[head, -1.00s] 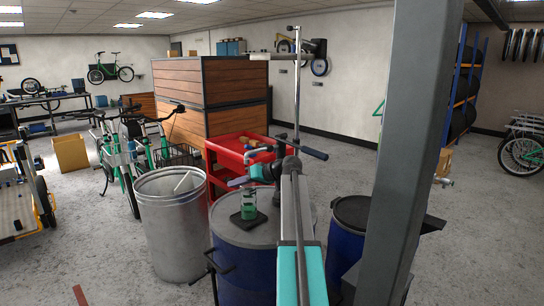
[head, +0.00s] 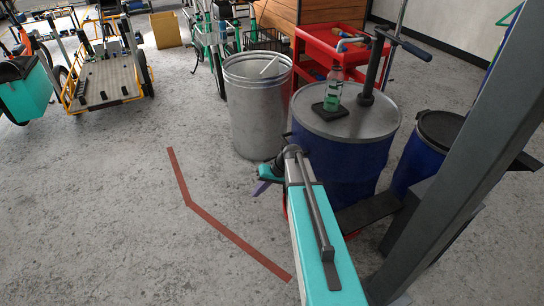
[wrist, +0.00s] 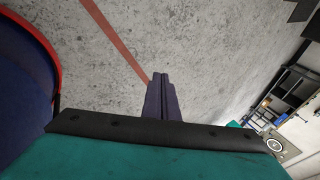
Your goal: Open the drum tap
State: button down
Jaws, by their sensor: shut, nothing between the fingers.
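A blue drum (head: 340,165) with a grey lid stands right of centre in the head view. My gripper (head: 261,188) is shut and empty, low at the drum's left front. In the wrist view its dark fingers (wrist: 162,82) are together over bare floor, and the blue drum (wrist: 22,85) with a red rim is at the left edge.
A metal bin (head: 258,115) stands left of the drum. A second blue drum (head: 425,150) and a grey post (head: 480,150) are at the right. A red cart (head: 315,42) is behind. Open floor with a red line (head: 215,222) lies left.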

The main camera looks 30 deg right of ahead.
jog(key=s+a+f+g+h, duration=0.1)
jog(key=s+a+f+g, duration=0.1)
jog(key=s+a+f, duration=0.6)
jog(key=s+a+f+g, duration=0.35)
jog(key=s+f, duration=0.25)
jog(key=s, duration=0.3)
jog(key=s+a+f+n+g+h, duration=0.1)
jog(key=s+a+f+h, duration=0.1)
jog(key=s, duration=0.9)
jog(key=s+a+f+n+g+h, duration=0.1)
jog(key=s+f, duration=0.4)
jog(key=s, duration=0.6)
jog(key=shift+a+f+n+g+h, duration=0.3)
jog(key=shift+a+g+h, duration=0.2)
jog(key=shift+h, duration=0.2)
